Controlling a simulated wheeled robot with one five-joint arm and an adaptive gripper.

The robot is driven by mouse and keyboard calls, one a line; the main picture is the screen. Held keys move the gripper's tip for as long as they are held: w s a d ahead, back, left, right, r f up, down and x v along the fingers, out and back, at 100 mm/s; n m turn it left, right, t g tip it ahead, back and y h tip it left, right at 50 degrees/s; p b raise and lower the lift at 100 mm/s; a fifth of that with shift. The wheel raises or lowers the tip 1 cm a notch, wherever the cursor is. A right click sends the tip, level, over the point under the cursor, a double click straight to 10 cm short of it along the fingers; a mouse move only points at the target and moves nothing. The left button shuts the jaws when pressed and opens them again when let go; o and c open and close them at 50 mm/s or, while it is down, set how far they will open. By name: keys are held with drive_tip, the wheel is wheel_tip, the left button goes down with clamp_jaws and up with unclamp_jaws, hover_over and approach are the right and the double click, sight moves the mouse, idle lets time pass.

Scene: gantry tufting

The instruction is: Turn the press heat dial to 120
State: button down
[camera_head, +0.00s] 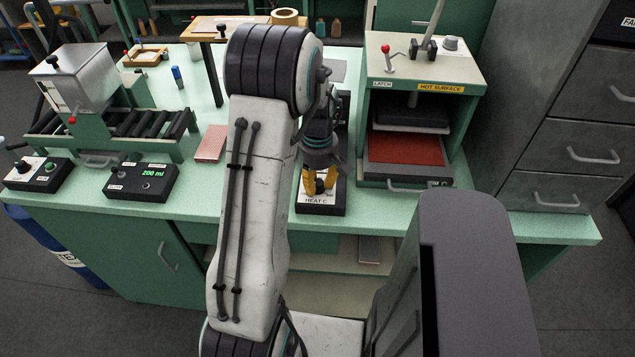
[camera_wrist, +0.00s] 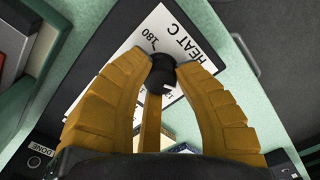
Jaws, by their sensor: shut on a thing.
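The heat dial is a black knob (camera_wrist: 160,72) on a white plate marked HEAT C (camera_wrist: 185,42), with 180 readable in the wrist view. My gripper (camera_wrist: 163,75) has its yellow fingers shut on the knob from both sides. In the head view my gripper (camera_head: 320,185) points down at the dial panel (camera_head: 320,208), which stands at the bench's front edge. The press (camera_head: 420,110), labelled HOT SURFACE, stands right of the panel with a red pad inside.
Left of my arm are a box reading 200 ml (camera_head: 141,182), a pink pad (camera_head: 211,143) and a roller machine (camera_head: 105,130). The green bench (camera_head: 480,222) has bare top at its front right. Grey drawers (camera_head: 570,150) stand at the right.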

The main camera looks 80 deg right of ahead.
sight(318, 182)
drive_tip(key=m+b, duration=0.1)
drive_tip(key=m, duration=0.4)
drive_tip(key=shift+f+b, duration=0.2)
drive_tip(key=shift+b, duration=0.15)
drive_tip(key=m+b, duration=0.1)
drive_tip(key=m, duration=0.4)
drive_tip(key=shift+a, duration=0.1)
drive_tip(key=shift+m, duration=0.4)
drive_tip(key=c, duration=0.8)
unclamp_jaws()
drive_tip(key=shift+r, duration=0.15)
drive_tip(key=shift+c, duration=0.2)
wheel_tip(318, 182, up, 12)
idle(0.4)
